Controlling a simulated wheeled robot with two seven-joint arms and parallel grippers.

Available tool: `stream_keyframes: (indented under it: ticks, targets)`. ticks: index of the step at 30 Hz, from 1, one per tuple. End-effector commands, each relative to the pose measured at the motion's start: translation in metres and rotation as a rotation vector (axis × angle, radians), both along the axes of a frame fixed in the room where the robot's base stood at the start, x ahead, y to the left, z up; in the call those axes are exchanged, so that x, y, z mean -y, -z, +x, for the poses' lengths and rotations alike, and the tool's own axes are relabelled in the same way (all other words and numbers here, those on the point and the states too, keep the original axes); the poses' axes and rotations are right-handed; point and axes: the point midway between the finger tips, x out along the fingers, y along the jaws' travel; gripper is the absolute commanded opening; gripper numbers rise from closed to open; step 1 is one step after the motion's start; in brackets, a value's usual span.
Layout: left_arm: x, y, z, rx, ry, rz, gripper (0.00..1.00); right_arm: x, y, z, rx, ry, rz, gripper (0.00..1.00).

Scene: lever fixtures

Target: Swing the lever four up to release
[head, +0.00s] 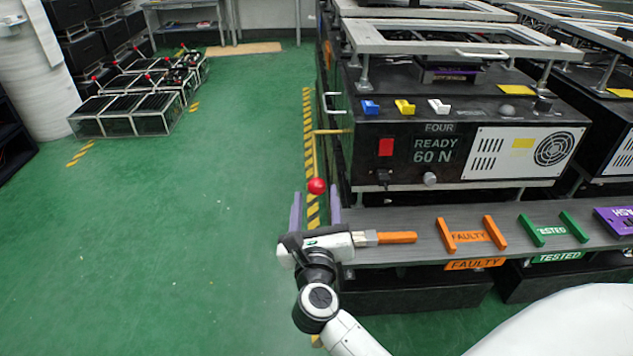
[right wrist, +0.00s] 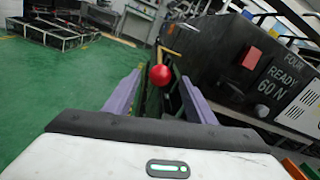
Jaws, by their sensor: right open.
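The lever's round red knob (head: 317,186) shows beside the left side of the black machine marked FOUR (head: 437,128). In the right wrist view the red knob (right wrist: 160,75) lies ahead in the space between the fingers; I cannot make out its shaft clearly. My right gripper (head: 315,193) is open, with its two purple fingers pointing away from me, one on each side of the knob in the picture. The fingers (right wrist: 158,92) look apart from the knob, and nothing is held. My left gripper is not in view.
A grey shelf (head: 480,212) runs along the machine's front, with orange FAULTY (head: 472,237) and green TESTED (head: 551,230) holders. A tan rod (head: 332,132) sticks out left of the machine above the knob.

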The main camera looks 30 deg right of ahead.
Motion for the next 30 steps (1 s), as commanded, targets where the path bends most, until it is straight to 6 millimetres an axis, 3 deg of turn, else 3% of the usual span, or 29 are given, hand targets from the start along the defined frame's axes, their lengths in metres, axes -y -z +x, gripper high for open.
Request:
stream_keyframes:
  ticks: [12, 26, 30]
  targets:
    - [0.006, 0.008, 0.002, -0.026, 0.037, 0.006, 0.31, 0.042, -0.001, 0.06, 0.001, -0.002, -0.009, 0.5]
    - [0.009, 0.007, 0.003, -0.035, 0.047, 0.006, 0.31, 0.05, -0.001, 0.072, -0.002, -0.002, -0.009, 0.5]
    - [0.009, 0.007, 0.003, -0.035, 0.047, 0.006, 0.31, 0.05, -0.001, 0.072, -0.001, -0.002, -0.008, 0.28]
